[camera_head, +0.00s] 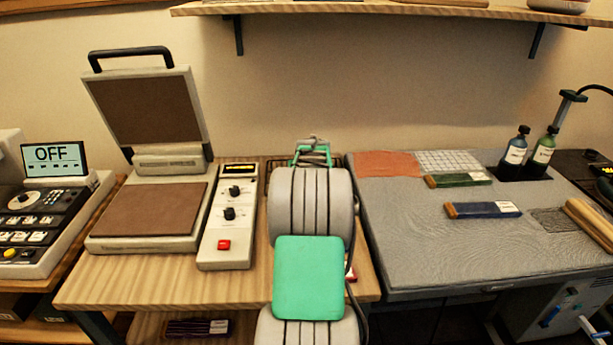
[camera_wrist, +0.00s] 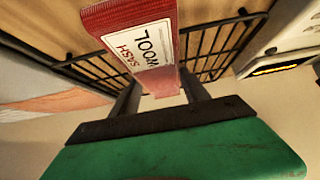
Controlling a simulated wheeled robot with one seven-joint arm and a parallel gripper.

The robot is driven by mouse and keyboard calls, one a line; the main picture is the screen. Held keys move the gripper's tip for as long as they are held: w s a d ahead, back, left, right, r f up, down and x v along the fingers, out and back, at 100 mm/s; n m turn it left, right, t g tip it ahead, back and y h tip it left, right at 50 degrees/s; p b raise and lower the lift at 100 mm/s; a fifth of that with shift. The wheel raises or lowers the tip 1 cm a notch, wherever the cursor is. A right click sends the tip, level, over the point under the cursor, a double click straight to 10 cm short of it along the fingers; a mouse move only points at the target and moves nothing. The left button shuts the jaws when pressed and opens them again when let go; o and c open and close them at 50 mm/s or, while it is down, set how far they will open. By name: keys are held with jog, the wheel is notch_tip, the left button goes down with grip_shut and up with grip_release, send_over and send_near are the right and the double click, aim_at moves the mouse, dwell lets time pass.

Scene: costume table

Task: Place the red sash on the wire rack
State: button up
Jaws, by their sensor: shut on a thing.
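The red sash (camera_wrist: 135,40) is a folded red bar with a white label reading "WOOL SASH", seen close in the wrist view. My gripper (camera_wrist: 161,88) is shut on its near end. The wire rack (camera_wrist: 247,28) shows as dark bars on both sides of the sash, with the wood table under it; the sash hides its middle. I cannot tell whether the sash touches the rack.
A heat press (camera_head: 150,215) with raised lid and a control box (camera_head: 230,220) stand left of the rack. Right is a grey worktop (camera_head: 420,250) with a green bar (camera_head: 458,180), a blue bar (camera_head: 483,210) and two bottles (camera_head: 515,151). A shelf (camera_head: 400,10) hangs above.

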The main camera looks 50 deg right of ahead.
jog(key=shift+f+b, duration=0.35)
jog(key=shift+f, duration=0.15)
jog(key=o, duration=1.6)
jog(key=shift+r, duration=0.15)
